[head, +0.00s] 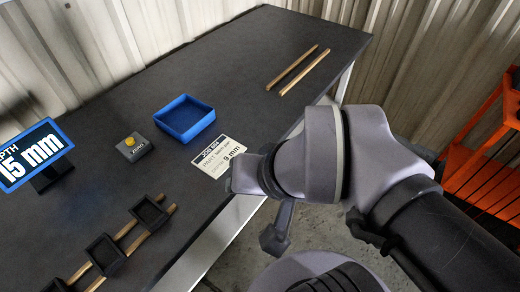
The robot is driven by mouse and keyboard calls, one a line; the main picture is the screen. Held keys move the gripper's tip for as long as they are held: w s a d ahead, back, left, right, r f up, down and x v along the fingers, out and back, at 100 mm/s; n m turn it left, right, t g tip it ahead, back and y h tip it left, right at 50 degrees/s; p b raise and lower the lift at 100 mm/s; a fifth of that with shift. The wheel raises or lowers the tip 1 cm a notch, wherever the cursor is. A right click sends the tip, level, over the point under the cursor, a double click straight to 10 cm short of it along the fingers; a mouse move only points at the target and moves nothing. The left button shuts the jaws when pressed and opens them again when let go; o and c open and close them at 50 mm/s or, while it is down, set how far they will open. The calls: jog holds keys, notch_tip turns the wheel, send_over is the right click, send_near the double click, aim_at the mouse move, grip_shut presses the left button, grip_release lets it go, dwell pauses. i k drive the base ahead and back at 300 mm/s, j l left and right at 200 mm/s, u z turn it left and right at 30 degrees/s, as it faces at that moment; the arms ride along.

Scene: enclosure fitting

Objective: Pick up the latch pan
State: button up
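Several small dark square pans sit on a pair of wooden rails at the lower left, including one at the upper end (150,213) and one below it (105,254). I cannot tell from the picture which thing is the latch pan. My arm comes in from the lower right. What seems to be my gripper (244,176) is at the arm's left end, over the table's front edge by the printed card, well to the right of the pans. Its fingers cannot be made out, and nothing is visibly held.
Two bare wooden rails (298,72) lie at the back right. An orange rack (480,160) stands right.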

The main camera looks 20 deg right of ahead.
aim_at(105, 256)
jog(key=u, duration=1.5)
jog(key=j, duration=0.1)
